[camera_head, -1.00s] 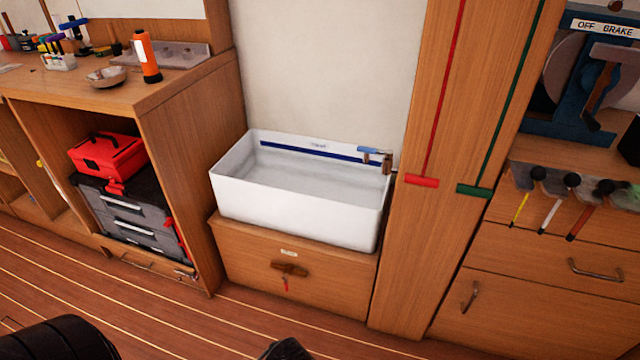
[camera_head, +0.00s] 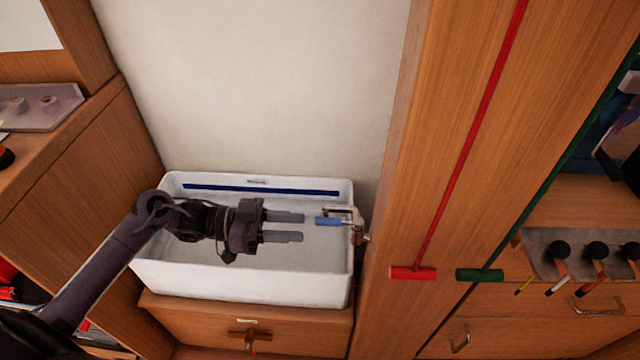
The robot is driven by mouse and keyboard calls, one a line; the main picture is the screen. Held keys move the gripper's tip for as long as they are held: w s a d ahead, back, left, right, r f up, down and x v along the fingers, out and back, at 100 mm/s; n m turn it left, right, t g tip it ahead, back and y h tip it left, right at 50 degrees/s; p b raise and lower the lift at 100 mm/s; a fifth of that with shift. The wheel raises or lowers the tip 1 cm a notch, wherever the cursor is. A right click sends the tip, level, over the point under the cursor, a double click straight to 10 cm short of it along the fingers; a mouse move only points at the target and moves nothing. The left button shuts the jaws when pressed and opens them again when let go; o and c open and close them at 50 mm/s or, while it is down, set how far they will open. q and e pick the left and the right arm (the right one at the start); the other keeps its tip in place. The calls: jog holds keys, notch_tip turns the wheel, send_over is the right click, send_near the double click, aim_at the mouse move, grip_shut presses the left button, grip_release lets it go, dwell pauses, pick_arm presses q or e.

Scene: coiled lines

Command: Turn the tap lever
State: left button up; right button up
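The tap (camera_head: 357,226) is a small metal fitting at the right end of the white sink (camera_head: 240,284). Its blue lever (camera_head: 328,221) points left, over the basin. My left gripper (camera_head: 302,227) reaches in from the left above the basin. Its two grey fingers are apart, one above the other in the picture, with nothing between them. The fingertips point right and end just short of the blue lever's tip, with a small gap. My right gripper is not in view.
A wooden post (camera_head: 395,180) stands right of the sink, with a red handle (camera_head: 413,273) and a green handle (camera_head: 480,275) on lines. A drawer front (camera_head: 290,325) lies under the sink. A wooden cabinet (camera_head: 80,170) stands on the left. The wall behind is bare.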

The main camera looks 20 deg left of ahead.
aim_at(326, 219)
pick_arm(q)
jog(key=shift+w+a+r+h, duration=0.15)
jog(key=shift+a+r+h, duration=0.2)
jog(key=shift+r, duration=0.4)
jog(key=x, duration=0.7)
jog(key=shift+d+r, duration=0.2)
jog(key=shift+d, duration=0.15)
grip_shut()
jog(key=shift+p, duration=0.3)
